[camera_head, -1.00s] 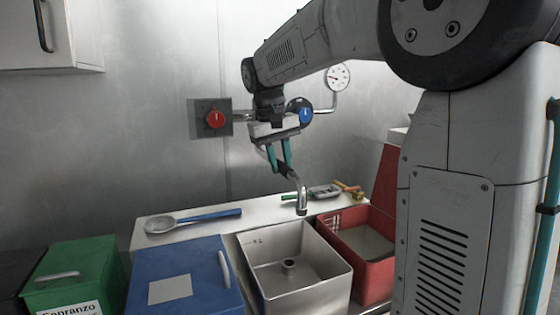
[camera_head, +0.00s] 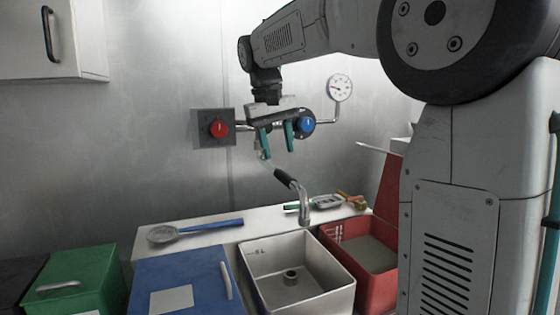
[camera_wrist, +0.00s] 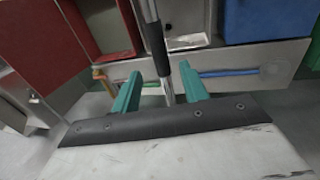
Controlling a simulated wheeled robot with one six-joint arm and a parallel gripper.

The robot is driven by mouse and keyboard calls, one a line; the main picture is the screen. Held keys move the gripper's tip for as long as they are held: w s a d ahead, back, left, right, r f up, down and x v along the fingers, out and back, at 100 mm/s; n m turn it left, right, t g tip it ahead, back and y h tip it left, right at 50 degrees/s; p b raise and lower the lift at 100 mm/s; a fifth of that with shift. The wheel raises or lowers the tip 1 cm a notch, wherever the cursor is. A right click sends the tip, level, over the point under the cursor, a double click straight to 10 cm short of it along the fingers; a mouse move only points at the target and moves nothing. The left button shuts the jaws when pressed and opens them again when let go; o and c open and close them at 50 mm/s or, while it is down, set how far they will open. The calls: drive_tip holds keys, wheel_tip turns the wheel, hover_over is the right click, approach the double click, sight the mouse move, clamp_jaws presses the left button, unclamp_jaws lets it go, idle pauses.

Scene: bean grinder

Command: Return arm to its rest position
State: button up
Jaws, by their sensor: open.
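My gripper (camera_head: 276,139) is in the upper middle of the head view, in front of the wall and above the sink faucet. Its two teal fingers point down and stand apart, with nothing between them that I can see held. In the wrist view my gripper (camera_wrist: 165,85) shows the two fingers spread, with the faucet's black handle (camera_wrist: 154,40) and metal pipe seen beyond the gap. The faucet (camera_head: 303,205) stands at the back of the metal sink (camera_head: 290,250), below the gripper and apart from it.
A red knob (camera_head: 218,128) and a blue knob (camera_head: 307,124) sit on the wall pipe beside the gripper, with a gauge (camera_head: 340,87) to the right. A blue bin (camera_head: 200,270), green bin (camera_head: 85,275), red bin (camera_head: 375,285) and strainer (camera_head: 165,234) lie below.

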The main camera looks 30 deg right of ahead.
drive_tip(key=shift+a+r, duration=0.1)
drive_tip(key=shift+r, duration=0.5)
drive_tip(key=s+a+f, duration=0.3)
drive_tip(key=s+f, duration=0.3)
drive_tip(key=s, duration=0.3)
drive_tip(key=s+a+f+n+t+y, duration=0.1)
drive_tip(key=s+a+f, duration=0.3)
drive_tip(key=s+f, duration=0.3)
drive_tip(key=s+a+f+n+y, duration=0.1)
drive_tip(key=s+a+f, duration=0.2)
drive_tip(key=s, duration=0.9)
wheel_tip(320, 180, down, 3)
drive_tip(key=shift+a+f+t, duration=0.15)
drive_tip(key=shift+a+t, duration=0.1)
drive_tip(key=shift+t, duration=0.15)
